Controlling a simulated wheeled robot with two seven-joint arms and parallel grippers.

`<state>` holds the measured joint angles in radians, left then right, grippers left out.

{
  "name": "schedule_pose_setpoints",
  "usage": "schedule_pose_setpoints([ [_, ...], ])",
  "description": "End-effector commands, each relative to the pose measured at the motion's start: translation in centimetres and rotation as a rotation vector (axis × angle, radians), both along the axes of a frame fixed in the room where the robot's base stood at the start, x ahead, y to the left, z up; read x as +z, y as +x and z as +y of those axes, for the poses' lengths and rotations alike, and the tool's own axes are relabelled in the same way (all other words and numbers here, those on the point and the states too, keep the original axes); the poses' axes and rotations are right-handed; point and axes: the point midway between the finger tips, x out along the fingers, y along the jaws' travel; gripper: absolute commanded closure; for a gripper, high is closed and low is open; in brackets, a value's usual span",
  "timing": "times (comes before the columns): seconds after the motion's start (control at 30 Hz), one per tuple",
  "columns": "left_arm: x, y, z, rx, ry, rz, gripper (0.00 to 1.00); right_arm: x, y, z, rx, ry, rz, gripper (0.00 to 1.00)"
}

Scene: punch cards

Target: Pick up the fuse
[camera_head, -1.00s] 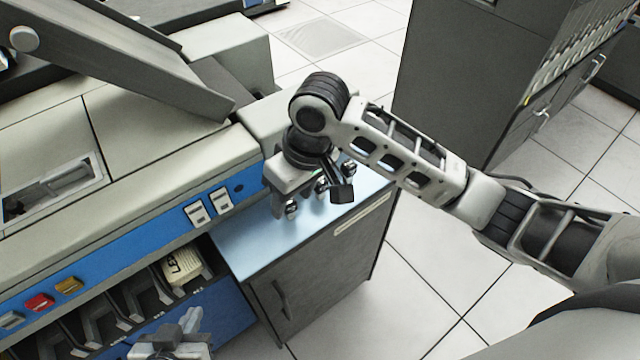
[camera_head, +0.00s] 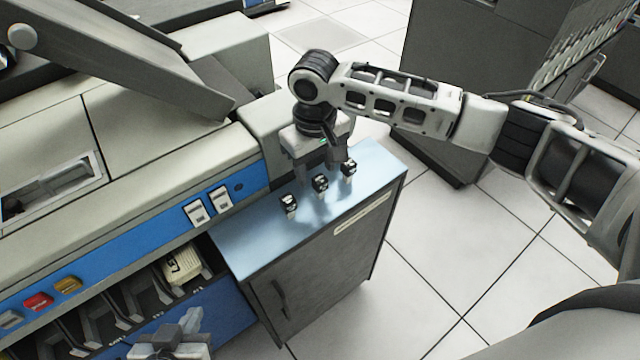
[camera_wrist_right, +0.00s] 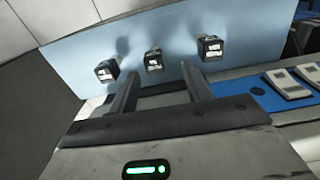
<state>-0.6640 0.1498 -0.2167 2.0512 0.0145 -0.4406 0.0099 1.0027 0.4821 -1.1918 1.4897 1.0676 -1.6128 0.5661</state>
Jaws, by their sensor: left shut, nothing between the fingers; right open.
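Three small black fuse-like pieces with pale faces stand in a row on the light blue cabinet top: a near one (camera_head: 289,205), a middle one (camera_head: 320,183) and a far one (camera_head: 348,168). All three also show in the right wrist view, with the middle one (camera_wrist_right: 153,60) between the finger lines and beyond the tips. My right gripper (camera_head: 320,170) is open and empty, beside the row on its machine side. Its two fingers show in the right wrist view (camera_wrist_right: 160,74). My left gripper (camera_head: 182,330) is shut and empty at the bottom, low by the card bins.
The blue cabinet top (camera_head: 240,240) adjoins the grey machine with a blue panel (camera_head: 150,235) and switches. A card stack (camera_head: 182,265) sits in a bin. A dark cabinet (camera_head: 440,90) stands behind. Bare floor (camera_head: 420,290) lies to the right.

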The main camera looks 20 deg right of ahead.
Motion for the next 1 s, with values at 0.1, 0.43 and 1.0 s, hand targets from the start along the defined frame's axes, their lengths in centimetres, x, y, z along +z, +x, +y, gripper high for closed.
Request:
schedule_pose_setpoints([
  [0.1,0.0,-0.1,0.0,0.0,-0.001,0.002,1.0,-0.7,0.0,0.0,0.0,0.0,0.0,0.51],
  [0.43,0.1,-0.1,0.0,0.0,-0.001,0.001,1.0,-5.0,-0.1,-0.8,0.001,-0.001,0.003,0.51],
  [1.0,0.2,0.1,0.0,0.0,-0.001,-0.005,1.0,-5.9,-0.1,-0.8,0.002,0.0,0.0,0.99],
])
